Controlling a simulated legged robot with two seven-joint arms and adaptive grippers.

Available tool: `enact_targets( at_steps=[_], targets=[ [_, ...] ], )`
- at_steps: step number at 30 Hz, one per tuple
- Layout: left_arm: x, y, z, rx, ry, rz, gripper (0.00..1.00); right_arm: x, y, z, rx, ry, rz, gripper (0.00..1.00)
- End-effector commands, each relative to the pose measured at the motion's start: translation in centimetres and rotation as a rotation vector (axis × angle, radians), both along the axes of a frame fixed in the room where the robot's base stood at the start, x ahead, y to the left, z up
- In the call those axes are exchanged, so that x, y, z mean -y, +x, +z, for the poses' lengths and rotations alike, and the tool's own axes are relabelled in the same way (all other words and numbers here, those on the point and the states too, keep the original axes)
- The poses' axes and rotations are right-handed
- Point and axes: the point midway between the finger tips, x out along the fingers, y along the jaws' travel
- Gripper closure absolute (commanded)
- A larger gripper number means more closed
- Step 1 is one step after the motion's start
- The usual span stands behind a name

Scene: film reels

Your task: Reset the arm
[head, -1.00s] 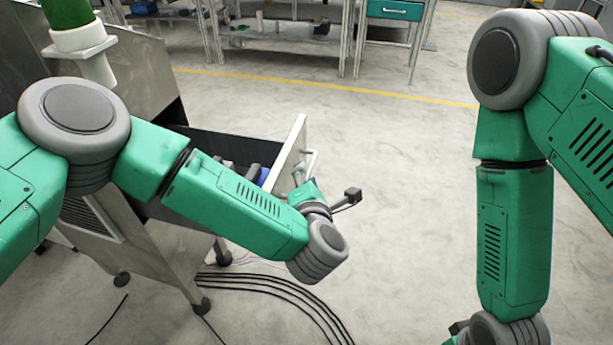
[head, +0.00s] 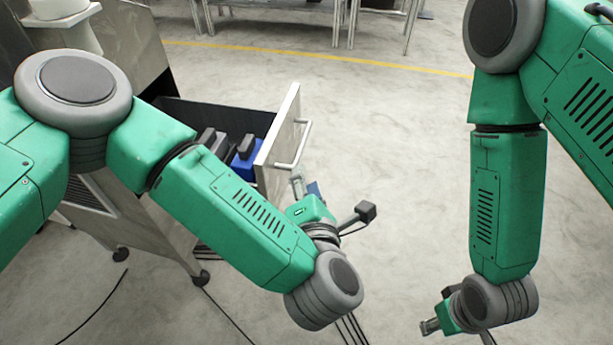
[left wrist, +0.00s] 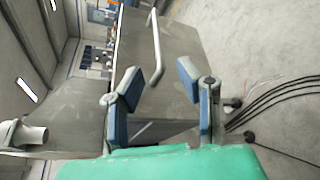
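My left arm reaches in from the left in the head view. Its gripper (head: 306,188) is partly hidden behind its own wrist, beside the front of a pulled-out drawer. In the left wrist view the left gripper (left wrist: 158,84) has its two blue-padded fingers apart with nothing between them. The metal drawer handle (left wrist: 156,50) appears beyond the fingers, apart from them; it also shows in the head view (head: 298,148). My right arm hangs down at the right. Its gripper (head: 430,326) is only partly visible at the bottom, and its fingers cannot be made out clearly.
The open drawer (head: 278,138) of a metal cabinet holds a blue object (head: 246,164) and dark grey objects (head: 214,142). Black cables (head: 350,328) lie on the floor below my left wrist. The floor (head: 400,150) between my arms is clear. Metal tables stand at the back.

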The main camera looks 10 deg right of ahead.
Motion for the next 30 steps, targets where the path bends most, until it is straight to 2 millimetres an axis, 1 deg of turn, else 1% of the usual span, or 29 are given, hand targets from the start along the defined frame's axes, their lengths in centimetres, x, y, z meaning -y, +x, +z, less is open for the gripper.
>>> enact_targets(
  at_steps=[8,11,14,16,17,18,20,21,22,23,24,25,26,27,30],
  targets=[
    [0.0,0.0,0.0,0.001,0.001,-0.001,0.69,0.0,0.2,-0.1,-0.002,0.001,0.000,0.60],
    [-0.2,-0.1,-0.7,-0.012,0.049,-0.040,0.69,0.0,0.2,0.0,-0.002,0.001,0.000,0.60],
    [-1.0,-0.9,-3.3,-0.057,0.225,-0.186,0.69,0.0,0.2,0.4,-0.002,0.001,0.000,0.60],
    [-2.7,-2.2,-6.5,-0.116,0.436,-0.360,0.69,0.0,0.2,0.7,-0.002,0.001,0.000,0.60],
    [-3.9,-3.0,-8.1,-0.146,0.542,-0.445,0.69,0.0,0.2,0.9,-0.002,0.000,0.000,0.60],
    [-5.7,-4.2,-10.2,-0.191,0.677,-0.561,0.69,0.0,0.2,1.1,-0.002,0.001,0.000,0.60],
    [-8.9,-6.3,-12.9,-0.257,0.863,-0.729,0.69,0.0,0.1,1.4,-0.002,0.001,0.000,0.60],
    [-11.2,-7.7,-14.4,-0.302,0.973,-0.836,0.69,0.0,0.2,1.6,-0.003,0.001,0.000,0.60],
    [-13.0,-8.8,-15.3,-0.338,1.047,-0.914,0.69,0.0,0.1,1.7,-0.003,0.001,0.000,0.60],
    [-14.9,-9.9,-16.1,-0.372,1.115,-0.989,0.69,0.0,0.1,1.8,-0.003,0.001,0.000,0.60],
    [-17.3,-11.4,-16.9,-0.419,1.195,-1.088,0.69,0.0,0.1,1.9,-0.003,0.001,0.000,0.60],
    [-19.2,-12.5,-17.4,-0.453,1.249,-1.160,0.69,0.0,0.1,2.0,-0.003,0.001,0.000,0.60],
    [-20.9,-13.7,-17.7,-0.487,1.293,-1.229,0.69,0.0,0.1,2.1,-0.003,0.001,0.000,0.60],
    [-23.2,-15.1,-17.9,-0.528,1.345,-1.315,0.69,0.0,0.1,2.2,-0.003,0.001,0.000,0.60],
    [-27.8,-18.3,-17.9,-0.618,1.424,-1.501,0.69,0.0,0.1,2.4,-0.003,0.001,0.000,0.60]
  ],
)
